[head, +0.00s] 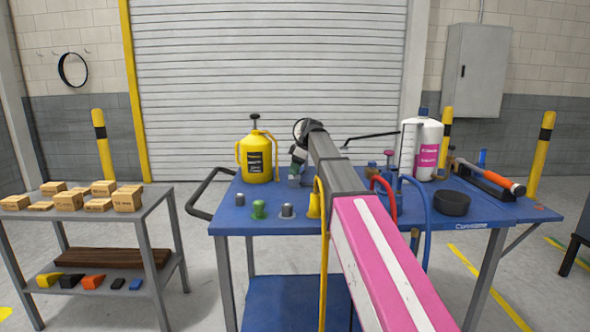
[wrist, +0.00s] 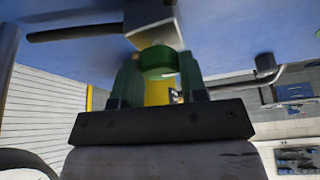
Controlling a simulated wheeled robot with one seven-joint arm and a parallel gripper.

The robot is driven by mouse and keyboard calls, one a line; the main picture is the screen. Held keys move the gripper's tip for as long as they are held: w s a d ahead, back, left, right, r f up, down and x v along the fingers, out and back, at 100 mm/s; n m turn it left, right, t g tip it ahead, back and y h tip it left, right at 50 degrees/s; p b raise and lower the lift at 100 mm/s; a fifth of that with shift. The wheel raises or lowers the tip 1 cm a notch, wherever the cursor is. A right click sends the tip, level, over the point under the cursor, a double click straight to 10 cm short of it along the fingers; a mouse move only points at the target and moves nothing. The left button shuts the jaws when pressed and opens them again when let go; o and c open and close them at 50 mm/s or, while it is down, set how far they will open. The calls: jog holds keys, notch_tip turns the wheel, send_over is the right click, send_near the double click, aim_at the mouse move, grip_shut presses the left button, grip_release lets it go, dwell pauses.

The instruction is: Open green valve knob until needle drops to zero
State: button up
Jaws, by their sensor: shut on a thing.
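A green round knob (wrist: 158,62) sits on a grey block-shaped body (wrist: 152,32) in the wrist view. My gripper (wrist: 161,72) has one dark green finger on each side of the knob and is shut on it. In the head view my gripper (head: 299,156) is at the back middle of the blue table, partly hidden by my arm. The grey body (head: 294,181) shows just below it. I cannot make out a gauge needle.
A yellow pump can (head: 257,160) stands left of my gripper on the blue table (head: 222,216). Red and blue hoses (head: 418,200), a black ring (head: 452,203) and a white bottle (head: 421,150) are to the right.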

jog(key=shift+n, duration=0.4)
jog(key=o, duration=0.9)
jog(key=v, duration=1)
jog(key=shift+w+d+r, duration=0.1)
jog(key=shift+w+r, duration=0.05)
jog(key=shift+r, duration=0.25)
